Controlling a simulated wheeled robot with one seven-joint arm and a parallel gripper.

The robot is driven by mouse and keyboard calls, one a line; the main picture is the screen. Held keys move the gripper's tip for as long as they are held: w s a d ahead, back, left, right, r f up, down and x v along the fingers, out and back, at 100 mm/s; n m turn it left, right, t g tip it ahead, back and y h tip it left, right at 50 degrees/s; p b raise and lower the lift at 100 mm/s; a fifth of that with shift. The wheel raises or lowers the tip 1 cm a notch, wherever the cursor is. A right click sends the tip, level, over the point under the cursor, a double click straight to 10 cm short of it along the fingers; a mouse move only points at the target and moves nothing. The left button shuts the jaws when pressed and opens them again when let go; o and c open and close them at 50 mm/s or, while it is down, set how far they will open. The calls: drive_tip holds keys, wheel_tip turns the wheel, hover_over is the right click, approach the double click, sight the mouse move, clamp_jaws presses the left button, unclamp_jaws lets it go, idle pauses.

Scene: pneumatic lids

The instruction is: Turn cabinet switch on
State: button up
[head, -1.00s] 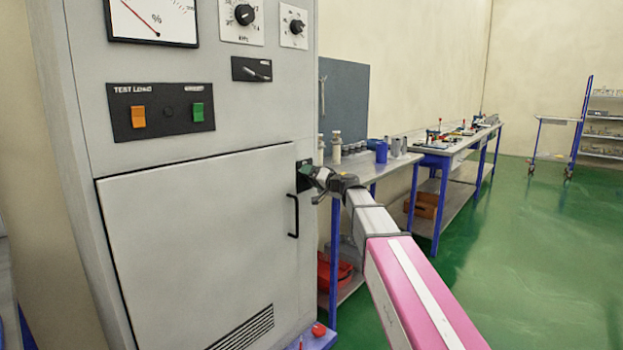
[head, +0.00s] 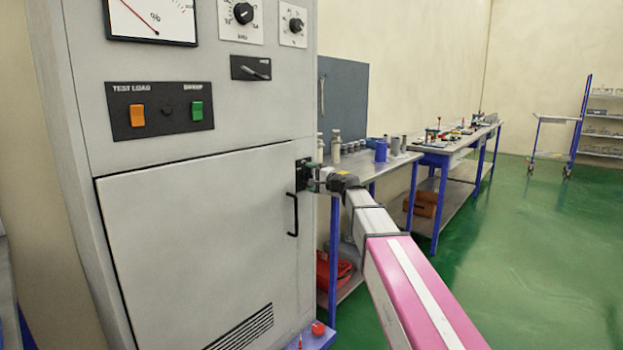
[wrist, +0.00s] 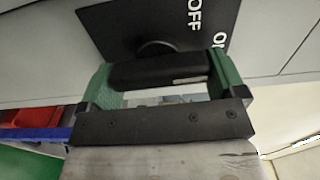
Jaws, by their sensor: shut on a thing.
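The cabinet switch is a black handle (wrist: 160,70) on a black plate (wrist: 128,24) marked OFF and, cut by the plate's edge in the wrist view, ON. In the head view the plate (head: 303,172) sits on the grey cabinet's (head: 200,235) front near its right edge, above the door handle. My gripper (wrist: 162,78) has green fingers at both ends of the black handle and is shut on it. In the head view my gripper (head: 317,178) is against the plate and partly hides the switch. I cannot tell which mark the handle points to.
A black door handle (head: 294,214) stands out just below my gripper. Orange (head: 138,115) and green (head: 197,111) buttons and a dial (head: 243,13) are higher on the cabinet. A workbench (head: 375,167) with bottles stands close behind. The green floor (head: 530,260) at right is clear.

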idle(0.6)
drive_tip(key=o, duration=0.6)
drive_tip(key=shift+o, duration=0.2)
drive_tip(key=shift+d, duration=0.1)
drive_tip(key=v, duration=1)
drive_tip(key=shift+s+d, duration=0.25)
drive_tip(key=shift+s, duration=0.05)
drive_tip(key=shift+f, duration=0.15)
